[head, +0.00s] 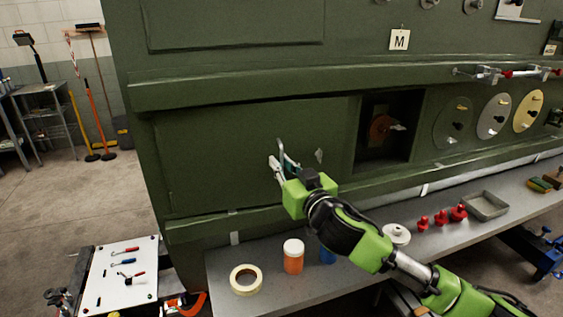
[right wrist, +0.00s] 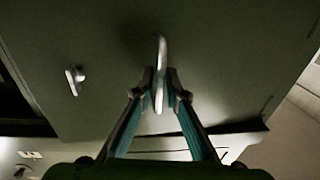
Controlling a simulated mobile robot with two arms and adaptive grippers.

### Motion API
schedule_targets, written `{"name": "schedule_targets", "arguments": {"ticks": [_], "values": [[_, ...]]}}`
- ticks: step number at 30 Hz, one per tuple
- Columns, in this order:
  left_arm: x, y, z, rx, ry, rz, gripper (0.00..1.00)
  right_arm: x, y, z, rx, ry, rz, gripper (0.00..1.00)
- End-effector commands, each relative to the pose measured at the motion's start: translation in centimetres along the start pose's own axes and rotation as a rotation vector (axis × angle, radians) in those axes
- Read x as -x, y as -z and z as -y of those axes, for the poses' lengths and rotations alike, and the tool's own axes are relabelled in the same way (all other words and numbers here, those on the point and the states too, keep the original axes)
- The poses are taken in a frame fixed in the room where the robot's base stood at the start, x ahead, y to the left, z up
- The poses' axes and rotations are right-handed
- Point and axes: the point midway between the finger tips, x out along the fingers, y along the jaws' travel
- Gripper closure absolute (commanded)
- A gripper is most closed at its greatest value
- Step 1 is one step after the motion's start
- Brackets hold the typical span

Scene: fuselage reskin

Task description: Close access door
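The access door appears to be the wide green panel (head: 220,150) on the green fuselage wall in the head view. A dark line runs along its top edge; I cannot tell whether it stands ajar. A pale upright handle (right wrist: 161,60) and a small latch (right wrist: 75,78) are on it in the right wrist view; the latch also shows in the head view (head: 319,156). My right gripper (head: 282,160) is at the handle. Its fingers (right wrist: 160,84) lie on both sides of the handle, close against it. My left gripper is not in view.
Right of the panel is a dark recess (head: 385,130) with a red part. Below runs a grey bench (head: 275,293) with a tape roll (head: 246,280), an orange jar (head: 293,257), red pieces (head: 441,217) and a grey tray (head: 486,206). A white tool board (head: 120,278) is lower left.

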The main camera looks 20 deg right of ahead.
Motion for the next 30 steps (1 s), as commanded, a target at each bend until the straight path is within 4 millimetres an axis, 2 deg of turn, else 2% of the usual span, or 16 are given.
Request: {"name": "schedule_targets", "arguments": {"ticks": [5, 7, 14, 23, 30], "values": [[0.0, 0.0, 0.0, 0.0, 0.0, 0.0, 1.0, 0.0, 0.0, 0.0, 0.0, 0.0, 0.0, 0.87], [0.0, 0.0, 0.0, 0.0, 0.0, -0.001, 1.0, 0.0, 0.0, 0.0, 0.0, 0.0, 0.0, 1.0], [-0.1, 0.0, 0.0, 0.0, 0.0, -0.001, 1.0, -0.2, 0.0, -0.1, -0.001, -0.001, 0.0, 1.0], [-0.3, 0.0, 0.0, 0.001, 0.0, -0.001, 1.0, -3.2, 0.0, -0.9, -0.003, -0.001, 0.0, 1.0], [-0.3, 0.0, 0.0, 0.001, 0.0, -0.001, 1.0, -3.3, 0.1, -0.9, -0.001, -0.002, -0.002, 1.0]]}}
